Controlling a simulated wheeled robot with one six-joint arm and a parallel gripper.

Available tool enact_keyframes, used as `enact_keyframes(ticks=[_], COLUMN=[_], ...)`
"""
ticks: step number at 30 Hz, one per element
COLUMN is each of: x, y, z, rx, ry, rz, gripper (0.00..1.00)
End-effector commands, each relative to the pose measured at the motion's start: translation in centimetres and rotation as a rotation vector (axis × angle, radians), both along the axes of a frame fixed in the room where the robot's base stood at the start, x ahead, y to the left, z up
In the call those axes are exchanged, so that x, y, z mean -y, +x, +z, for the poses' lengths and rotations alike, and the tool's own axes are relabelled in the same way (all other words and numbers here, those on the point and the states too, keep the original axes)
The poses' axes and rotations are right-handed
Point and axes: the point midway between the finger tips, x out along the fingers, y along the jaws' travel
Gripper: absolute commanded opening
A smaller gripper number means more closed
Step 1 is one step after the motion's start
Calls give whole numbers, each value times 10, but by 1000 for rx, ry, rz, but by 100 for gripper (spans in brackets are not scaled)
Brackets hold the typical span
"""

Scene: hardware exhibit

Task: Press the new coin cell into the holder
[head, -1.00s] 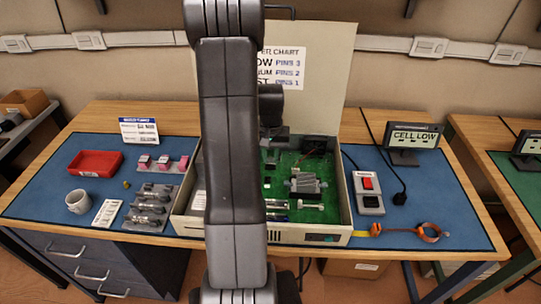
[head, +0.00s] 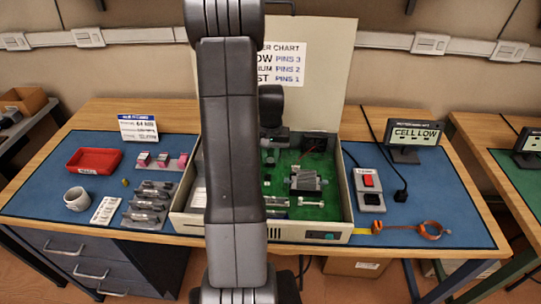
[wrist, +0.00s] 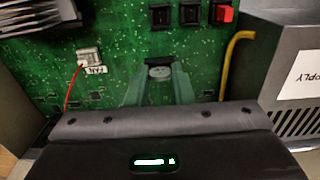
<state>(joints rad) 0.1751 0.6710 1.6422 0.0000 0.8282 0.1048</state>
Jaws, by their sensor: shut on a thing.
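In the wrist view, my gripper (wrist: 158,84) points down at the green circuit board (wrist: 115,35) inside the open case. Its two fingers are closed in on the silver round coin cell (wrist: 160,72). A dark part, which looks like the cell holder (wrist: 158,60), shows right at the cell. I cannot tell whether the cell is seated in it or just above it. In the head view, my arm hides much of the case (head: 335,233) and most of the gripper. The monitor (head: 415,134) reads CELL LOW.
On the board are a fan connector (wrist: 88,55) with a red wire, dark square parts and a red block (wrist: 224,12). The power supply box (wrist: 300,70) rises at right, beside a yellow cable (wrist: 232,60).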

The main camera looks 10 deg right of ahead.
Motion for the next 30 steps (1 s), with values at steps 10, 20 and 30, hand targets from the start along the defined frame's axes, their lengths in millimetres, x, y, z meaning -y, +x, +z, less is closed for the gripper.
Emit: enact_keyframes(ticks=[10,20,30], x=[0,-1,0], y=[0,0,0], z=[-5,-5,-5], rx=[0,-2,0], ry=[0,2,0], rz=[0,0,0], gripper=[8,46,52])
